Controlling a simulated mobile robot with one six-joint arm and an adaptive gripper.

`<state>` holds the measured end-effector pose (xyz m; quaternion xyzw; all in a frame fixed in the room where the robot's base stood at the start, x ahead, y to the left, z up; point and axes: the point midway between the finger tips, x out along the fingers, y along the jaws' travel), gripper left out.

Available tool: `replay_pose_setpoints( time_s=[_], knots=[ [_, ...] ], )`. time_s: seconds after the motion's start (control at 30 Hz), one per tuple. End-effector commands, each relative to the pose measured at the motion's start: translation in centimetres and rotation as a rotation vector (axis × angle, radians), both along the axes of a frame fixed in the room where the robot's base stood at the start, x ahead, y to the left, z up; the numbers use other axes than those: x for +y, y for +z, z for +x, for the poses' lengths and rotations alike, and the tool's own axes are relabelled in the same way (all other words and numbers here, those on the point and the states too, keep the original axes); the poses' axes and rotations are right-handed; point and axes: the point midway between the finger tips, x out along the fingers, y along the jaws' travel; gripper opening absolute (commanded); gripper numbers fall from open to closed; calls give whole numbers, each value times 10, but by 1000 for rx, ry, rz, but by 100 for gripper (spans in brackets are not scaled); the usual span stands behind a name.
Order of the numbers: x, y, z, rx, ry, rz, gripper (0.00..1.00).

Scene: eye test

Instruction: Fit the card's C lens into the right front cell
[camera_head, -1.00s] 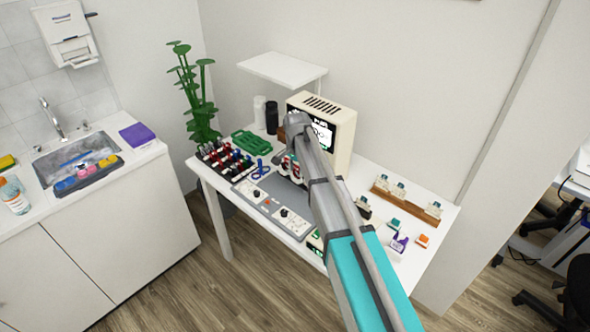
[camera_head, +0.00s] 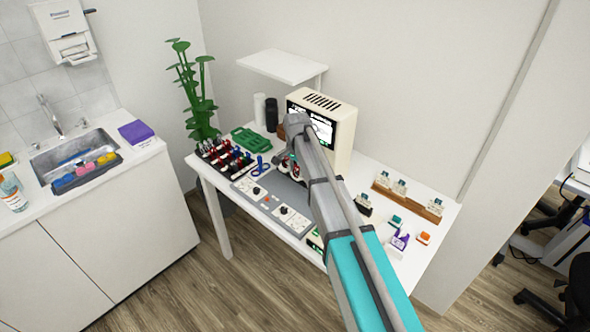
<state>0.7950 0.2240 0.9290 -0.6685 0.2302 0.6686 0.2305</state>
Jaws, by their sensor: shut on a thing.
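A blue lens-like piece (camera_head: 260,165), ring and tab, shows just left of my wrist, above the grey mat (camera_head: 284,188). My gripper (camera_head: 269,165) hangs from my arm over the mat, small and partly hidden by my arm. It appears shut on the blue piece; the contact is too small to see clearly. The lens rack (camera_head: 224,160) with several red, dark and blue lenses stands left on the table. The monitor (camera_head: 345,125) stands behind my arm, its screen partly covered; its lettering is too small to read. The right front cell cannot be made out.
A green tray (camera_head: 250,141) lies behind the rack. Grey panels with knobs (camera_head: 272,204) line the front edge. A wooden rail with cards (camera_head: 436,209) and small coloured blocks (camera_head: 424,238) stand right. A black bottle (camera_head: 271,115) stands at the back.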

Motion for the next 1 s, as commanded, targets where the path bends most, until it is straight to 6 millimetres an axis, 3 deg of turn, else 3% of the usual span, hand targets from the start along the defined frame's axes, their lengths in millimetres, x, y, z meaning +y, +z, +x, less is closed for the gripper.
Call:
replay_pose_setpoints(
  time_s=[0.03,0.23,1.0],
  knots=[
    [0,0,0,0,0,0,55],
    [0,0,0,0,0,0,92],
    [0,0,0,0,0,0,93]
  ],
)
